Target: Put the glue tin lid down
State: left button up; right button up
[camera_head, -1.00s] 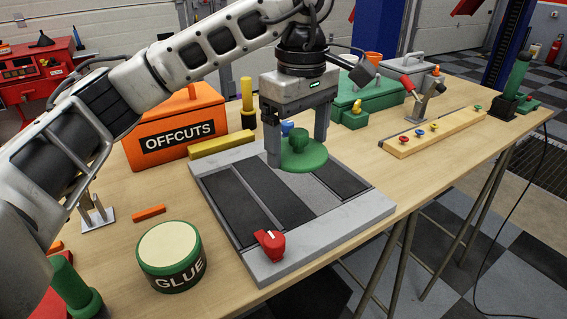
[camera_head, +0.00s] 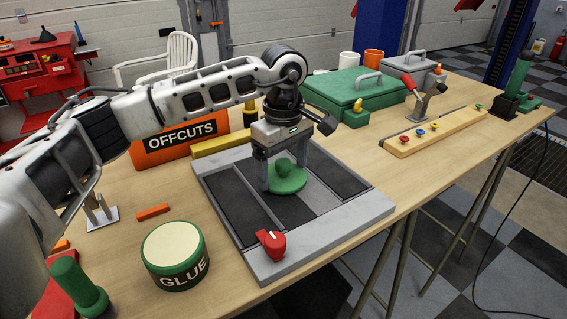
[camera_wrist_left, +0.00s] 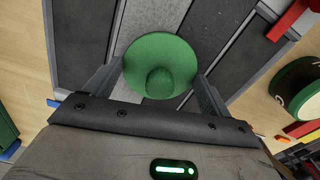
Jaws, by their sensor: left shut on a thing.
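The glue tin lid (camera_head: 290,184) is a green disc with a round knob on top. My left gripper (camera_head: 284,174) is above it, shut on it, with one finger on each side. The lid is over the dark strips of the grey panel (camera_head: 365,214), low and close to its surface; I cannot tell whether it touches. In the left wrist view the lid (camera_wrist_left: 143,54) shows knob-up between the fingers (camera_wrist_left: 158,84). The glue tin (camera_head: 173,257), green with a cream top, stands on the bench in front at left. My right gripper is not in view.
An orange OFFCUTS box (camera_head: 180,143) and a yellow bar (camera_head: 220,145) are behind the panel. A green case (camera_head: 350,88) and a wooden button strip (camera_head: 430,134) lie to the right.

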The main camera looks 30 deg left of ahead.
aim_at(284, 162)
pick_arm(q)
jog(key=shift+f+b, duration=0.3)
jog(key=o, duration=0.9)
jog(key=shift+r, duration=0.1)
jog(key=shift+c, duration=0.2)
jog(key=shift+r, duration=0.1)
jog(key=shift+r+p, duration=0.35)
jog(key=shift+p, duration=0.1)
notch_tip(284, 162, up, 12)
jog(key=b, duration=0.1)
jog(key=shift+f, duration=0.2)
